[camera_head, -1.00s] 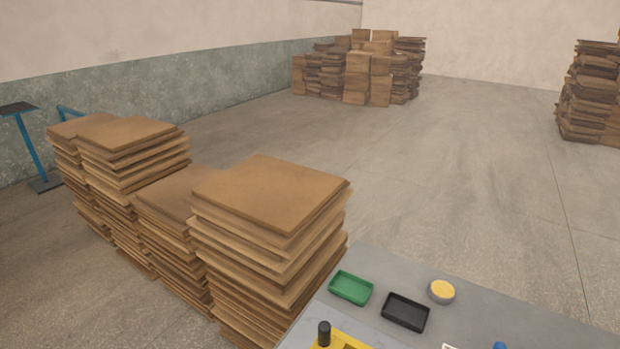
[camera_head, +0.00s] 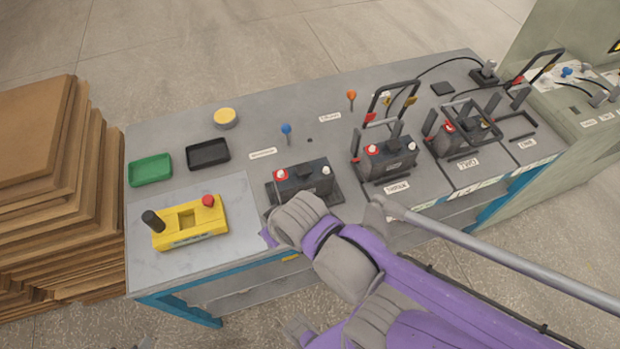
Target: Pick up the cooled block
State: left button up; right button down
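Several black battery-like blocks with red and white caps stand in a row on the grey bench. The nearest block (camera_head: 304,176) sits in a dark tray at the row's left end. A second block (camera_head: 391,160) and a third block (camera_head: 462,138) stand farther right, with black frames around or above them. I cannot tell which one is the cooled block. My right arm, purple and grey, reaches in from the lower right. Its gripper (camera_head: 274,232) is just in front of the nearest block; its fingers are mostly hidden. My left gripper is not in view.
The bench (camera_head: 145,262) also holds a yellow fixture (camera_head: 190,236), a green tray (camera_head: 150,170), a black tray (camera_head: 208,153), a yellow-topped round tub (camera_head: 225,118) and small levers. Stacked brown boards (camera_head: 35,130) stand left. A grey rod (camera_head: 500,253) crosses the bench's front right.

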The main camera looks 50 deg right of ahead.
aim_at(316, 176)
jog(key=z, duration=1.5)
jog(key=i+l+u, duration=0.1)
jog(key=l+u, duration=1.1)
jog(key=l, duration=0.2)
